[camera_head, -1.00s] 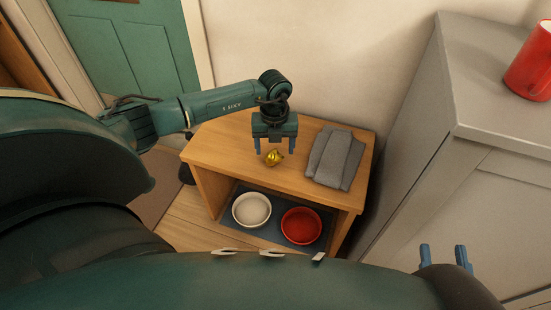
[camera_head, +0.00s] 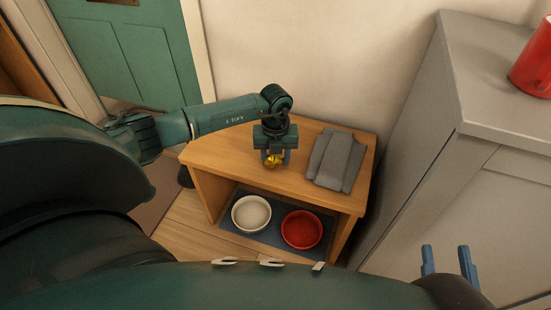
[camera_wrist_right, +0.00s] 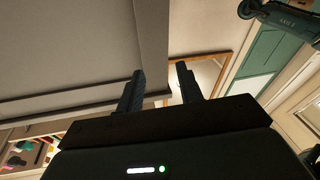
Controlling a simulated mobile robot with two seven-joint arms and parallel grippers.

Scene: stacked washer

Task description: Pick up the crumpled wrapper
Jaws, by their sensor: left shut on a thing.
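The crumpled wrapper (camera_head: 273,161) is small and gold-yellow. In the head view it is at the top of the wooden bench, between the fingers of my left gripper (camera_head: 275,157). The left gripper points down and is shut on the wrapper, hiding part of it. I cannot tell whether the wrapper still touches the bench top. My right gripper (camera_head: 449,262) is at the lower right of the head view, in front of the grey cabinet. Its two fingers stand apart with nothing between them, as the right wrist view (camera_wrist_right: 160,88) also shows.
The wooden bench (camera_head: 215,155) holds a folded grey cloth (camera_head: 336,160) right of my left gripper. A grey cabinet (camera_head: 440,150) with a red mug (camera_head: 533,65) stands at right.

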